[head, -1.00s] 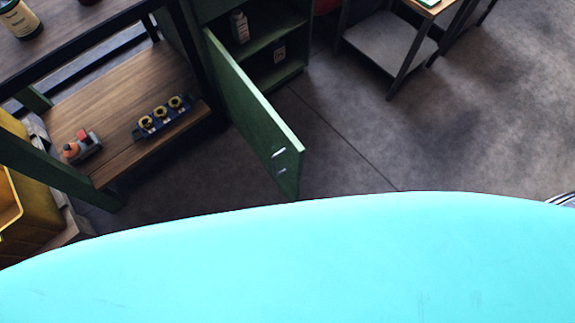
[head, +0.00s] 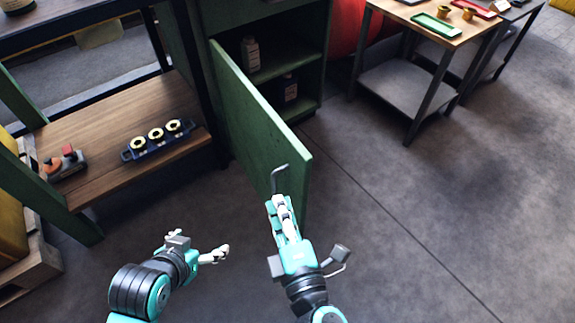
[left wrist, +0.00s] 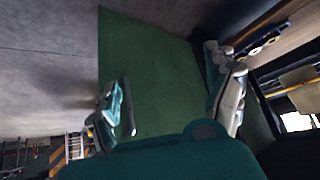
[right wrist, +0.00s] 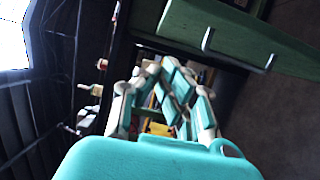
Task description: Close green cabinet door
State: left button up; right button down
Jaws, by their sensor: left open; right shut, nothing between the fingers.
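The green cabinet door (head: 255,120) stands swung open from the green cabinet (head: 262,22), its free edge toward me. Its metal handle (head: 279,178) is near that edge and also shows in the right wrist view (right wrist: 236,52). My right gripper (head: 278,203) is shut and empty, just below the handle in the head view; I cannot tell if it touches the door. My left gripper (head: 201,247) is open and empty, left of the door and low. In the left wrist view the door's green panel (left wrist: 150,70) lies beyond its spread fingers (left wrist: 180,100).
A workbench with a wooden lower shelf (head: 115,130) stands left of the door, holding a blue block with rings (head: 157,139). Bottles (head: 250,54) stand inside the cabinet. A small table (head: 445,25) is at the back right. The floor (head: 400,200) right of the door is clear.

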pick_arm(q)
jog(key=s+a+f+g+y+p, duration=0.1)
jog(key=s+a+g+p, duration=0.1)
jog(key=s+g, duration=0.2)
jog(key=s, duration=0.3)
pick_arm(e)
jog(key=w+d, duration=0.1)
jog(key=w, duration=0.9)
jog(key=shift+w, duration=0.4)
pick_arm(q)
jog(key=shift+a, duration=0.1)
